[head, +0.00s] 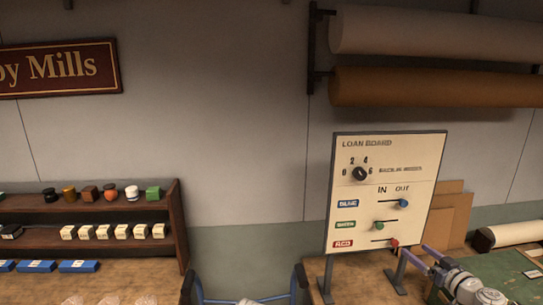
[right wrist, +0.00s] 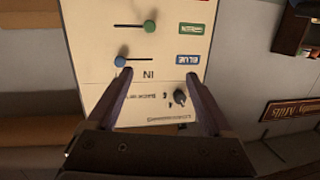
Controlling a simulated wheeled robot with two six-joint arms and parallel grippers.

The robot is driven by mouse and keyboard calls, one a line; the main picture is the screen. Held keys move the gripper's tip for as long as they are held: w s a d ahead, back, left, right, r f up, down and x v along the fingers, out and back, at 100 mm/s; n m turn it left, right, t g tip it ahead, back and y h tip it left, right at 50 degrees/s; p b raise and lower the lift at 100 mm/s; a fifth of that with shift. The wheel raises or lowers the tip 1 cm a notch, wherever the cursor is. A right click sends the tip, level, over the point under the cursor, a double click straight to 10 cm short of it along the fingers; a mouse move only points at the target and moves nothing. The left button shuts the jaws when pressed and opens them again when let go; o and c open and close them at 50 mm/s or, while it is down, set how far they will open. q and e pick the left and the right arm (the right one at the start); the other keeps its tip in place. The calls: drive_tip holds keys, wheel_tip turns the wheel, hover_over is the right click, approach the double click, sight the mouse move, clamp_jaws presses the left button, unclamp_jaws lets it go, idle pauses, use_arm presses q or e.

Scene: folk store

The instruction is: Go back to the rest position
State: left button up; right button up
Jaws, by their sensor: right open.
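The loan board (head: 345,215) is an upright cream panel on legs, with a black dial (head: 360,174) and three sliders. The blue knob (head: 403,203) is at its track's right end, under OUT. The green knob (head: 379,226) is at its left end, under IN. The red knob (head: 394,243) is at its right end. My right gripper (head: 411,248) is open and empty at the board's lower right in the head view. The right wrist view shows the board upside down beyond the open fingers (right wrist: 157,73); contact is unclear. My left gripper is out of view.
A wooden shelf (head: 182,215) with small coloured items stands at left on a wooden counter. Fabric rolls (head: 430,88) hang on the wall above the board.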

drive_tip(key=s+a+f+n+g+y+b, duration=0.15)
drive_tip(key=a+f+g, duration=0.5)
drive_tip(key=a, duration=0.75)
drive_tip(key=s+a+f+n+g+y+b, duration=0.15)
drive_tip(key=a+f+g, duration=0.25)
drive_tip(key=a+f, duration=0.75)
drive_tip(key=s+a+f+g+h+b, duration=0.1)
drive_tip(key=s+a+f+g+h, duration=0.2)
drive_tip(key=s+a, duration=0.3)
drive_tip(key=s+a+f+m+g+h+b, duration=0.1)
drive_tip(key=s+a+f+g+h, duration=0.2)
drive_tip(key=s+a, duration=0.4)
drive_tip(key=shift+s+f+h, duration=0.5)
drive_tip(key=shift+s+h, duration=0.6)
drive_tip(key=shift+s, duration=1.15)
